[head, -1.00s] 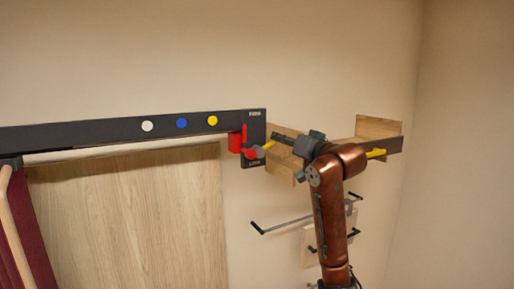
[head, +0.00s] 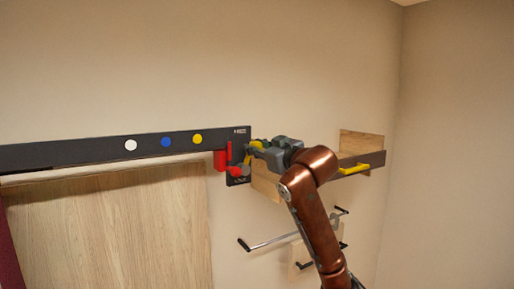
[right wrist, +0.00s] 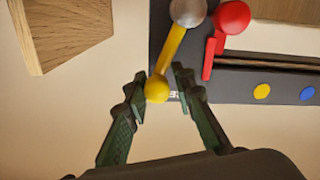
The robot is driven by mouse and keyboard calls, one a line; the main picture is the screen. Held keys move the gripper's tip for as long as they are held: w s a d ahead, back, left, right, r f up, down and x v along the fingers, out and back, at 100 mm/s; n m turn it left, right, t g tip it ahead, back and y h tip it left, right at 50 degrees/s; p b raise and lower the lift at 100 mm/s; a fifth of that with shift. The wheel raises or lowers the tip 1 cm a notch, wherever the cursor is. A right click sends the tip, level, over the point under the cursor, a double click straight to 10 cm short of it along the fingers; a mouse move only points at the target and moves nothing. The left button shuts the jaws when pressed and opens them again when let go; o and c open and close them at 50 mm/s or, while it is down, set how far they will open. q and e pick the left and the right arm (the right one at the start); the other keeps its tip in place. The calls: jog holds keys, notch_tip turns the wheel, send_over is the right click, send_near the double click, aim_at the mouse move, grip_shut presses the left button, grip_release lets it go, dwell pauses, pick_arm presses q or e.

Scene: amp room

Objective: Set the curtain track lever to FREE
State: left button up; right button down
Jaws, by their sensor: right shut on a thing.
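The yellow curtain track lever (head: 248,156) turns on a grey pivot (head: 243,171) on the dark end plate (head: 240,142) of the track. It points steeply up, toward the small white label at the plate's top; the print is too small to read surely. In the right wrist view the lever (right wrist: 172,52) ends in a round yellow knob (right wrist: 157,89) between my fingertips. My right gripper (right wrist: 160,87) is shut on this knob; in the head view the gripper (head: 258,148) reaches it from the right. My left gripper is out of view.
A red latch piece (head: 221,160) and red knob (head: 235,171) sit left of the pivot. The dark track (head: 90,152) bears white, blue and yellow dots. A wooden bracket with a yellow handle (head: 355,170) and a metal rod (head: 270,242) are to the right.

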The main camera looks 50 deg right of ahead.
jog(key=shift+s+d+r, duration=0.1)
jog(key=shift+d+r, duration=0.05)
dwell(0.3)
jog(key=c, duration=2)
grip_release()
jog(key=shift+c, duration=0.2)
jog(key=o, duration=0.3)
jog(key=shift+d, duration=0.2)
jog(key=shift+a, duration=0.2)
jog(key=v, duration=1.1)
jog(key=shift+s, duration=0.35)
